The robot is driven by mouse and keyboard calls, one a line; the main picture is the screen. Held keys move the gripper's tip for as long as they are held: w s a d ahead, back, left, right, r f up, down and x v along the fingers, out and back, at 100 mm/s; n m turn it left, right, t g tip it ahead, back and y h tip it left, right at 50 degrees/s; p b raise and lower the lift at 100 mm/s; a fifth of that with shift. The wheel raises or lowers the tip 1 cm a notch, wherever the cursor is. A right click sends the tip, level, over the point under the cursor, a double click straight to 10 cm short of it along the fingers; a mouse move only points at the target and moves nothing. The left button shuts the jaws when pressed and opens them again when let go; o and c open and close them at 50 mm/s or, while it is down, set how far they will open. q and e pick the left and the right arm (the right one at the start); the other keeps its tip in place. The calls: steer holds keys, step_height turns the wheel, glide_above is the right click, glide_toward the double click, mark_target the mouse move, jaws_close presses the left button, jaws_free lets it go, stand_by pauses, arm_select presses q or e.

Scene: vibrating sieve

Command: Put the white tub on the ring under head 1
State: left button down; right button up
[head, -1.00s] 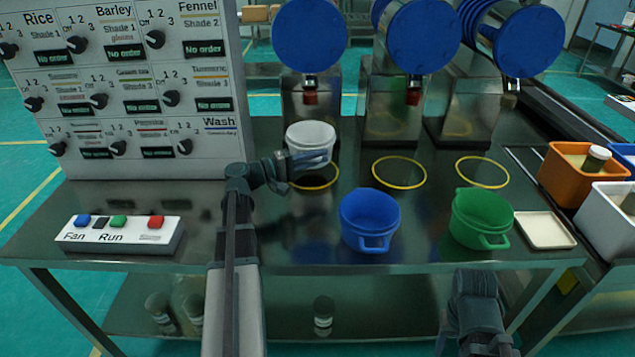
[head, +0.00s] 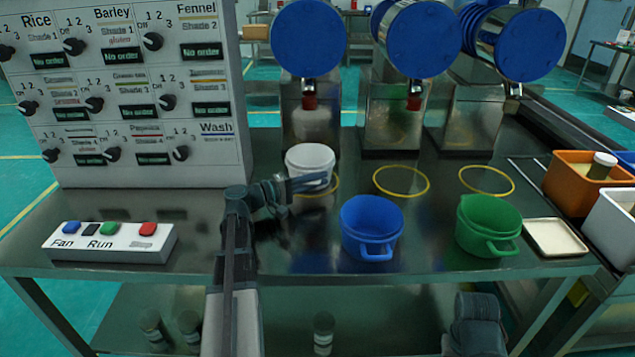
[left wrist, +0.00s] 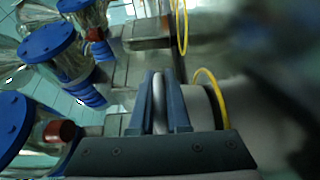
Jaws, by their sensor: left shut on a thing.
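The white tub (head: 310,163) is upright in the head view, over the leftmost yellow ring (head: 335,187), which is below head 1 (head: 308,38). The tub hides much of this ring; I cannot tell whether its base touches the table or is centred. My left gripper (head: 307,183) is shut on the tub's near side. In the left wrist view the tub's white wall (left wrist: 159,103) is between the two fingers (left wrist: 160,100), with a yellow ring (left wrist: 213,95) close beside. Only part of my right arm shows at the bottom of the head view; its fingers are out of view.
A blue tub (head: 370,225) and a green tub (head: 488,224) stand near the table's front. Two more yellow rings (head: 401,181) (head: 487,180) lie bare to the right. A button box (head: 110,242) is at left. A shallow tray (head: 556,238) and an orange bin (head: 586,184) are at right.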

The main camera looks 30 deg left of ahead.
arm_select(q)
steer(key=shift+f, duration=0.2)
steer(key=c, duration=0.9)
jaws_free()
steer(key=shift+r, duration=0.1)
steer(key=shift+r, duration=0.1)
steer(key=shift+s+a+r, duration=0.1)
steer(key=shift+s, duration=0.05)
steer(key=v, duration=1.1)
steer(key=shift+s+a, duration=0.2)
steer(key=shift+s, duration=0.1)
